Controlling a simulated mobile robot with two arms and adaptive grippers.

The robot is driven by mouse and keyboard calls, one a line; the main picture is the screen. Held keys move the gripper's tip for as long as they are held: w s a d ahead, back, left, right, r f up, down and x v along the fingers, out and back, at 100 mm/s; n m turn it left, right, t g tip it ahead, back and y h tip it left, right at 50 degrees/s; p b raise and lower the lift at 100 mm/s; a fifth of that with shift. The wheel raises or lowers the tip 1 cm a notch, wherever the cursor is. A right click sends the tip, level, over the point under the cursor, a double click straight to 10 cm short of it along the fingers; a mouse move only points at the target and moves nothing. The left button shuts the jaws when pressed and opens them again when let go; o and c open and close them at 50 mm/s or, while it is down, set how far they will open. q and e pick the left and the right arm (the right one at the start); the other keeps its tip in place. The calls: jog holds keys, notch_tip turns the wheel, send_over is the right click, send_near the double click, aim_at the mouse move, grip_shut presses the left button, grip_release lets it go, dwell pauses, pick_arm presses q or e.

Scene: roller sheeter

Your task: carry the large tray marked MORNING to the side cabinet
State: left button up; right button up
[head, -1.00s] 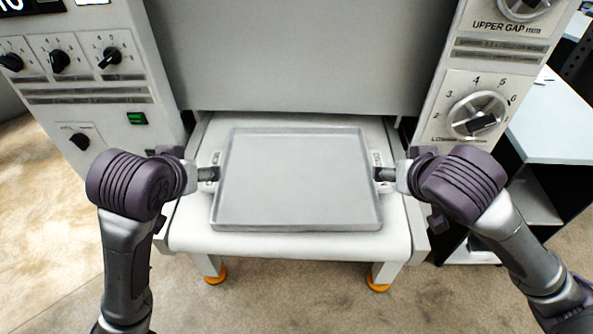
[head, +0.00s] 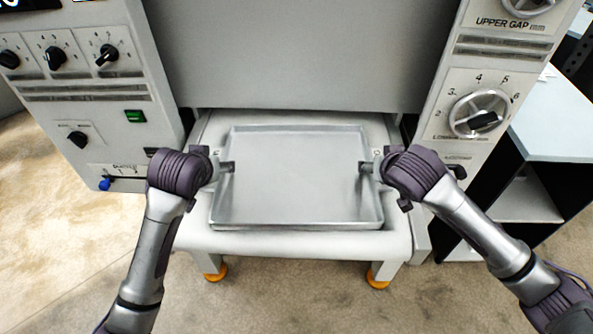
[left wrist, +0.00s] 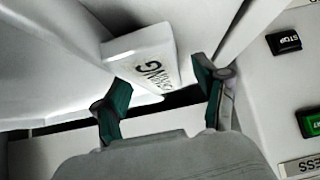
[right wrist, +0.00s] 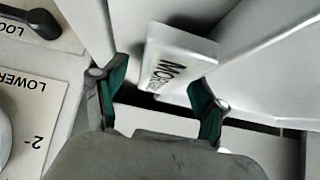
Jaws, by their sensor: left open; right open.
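The large grey tray (head: 295,185) lies flat on the white table of the machine. A white handle plate on the tray's left side shows in the left wrist view (left wrist: 143,52), its lettering partly readable as the end of MORNING. A matching plate on the right side shows in the right wrist view (right wrist: 182,52), reading MOR. My left gripper (head: 226,167) is open at the tray's left edge, its fingers spread near that plate. My right gripper (head: 368,167) is open at the right edge in the same way. I cannot tell whether any finger touches the tray.
The side cabinet (head: 553,125), with a pale top and open shelves, stands at the right. Machine panels with knobs flank the table (head: 290,243) on both sides. A grey cover (head: 300,55) rises behind the tray.

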pick_arm(q)
jog(key=shift+w+f, duration=0.1)
pick_arm(e)
jog(key=shift+w, duration=0.1)
pick_arm(q)
grip_shut()
pick_arm(e)
jog(key=shift+f, duration=0.1)
grip_shut()
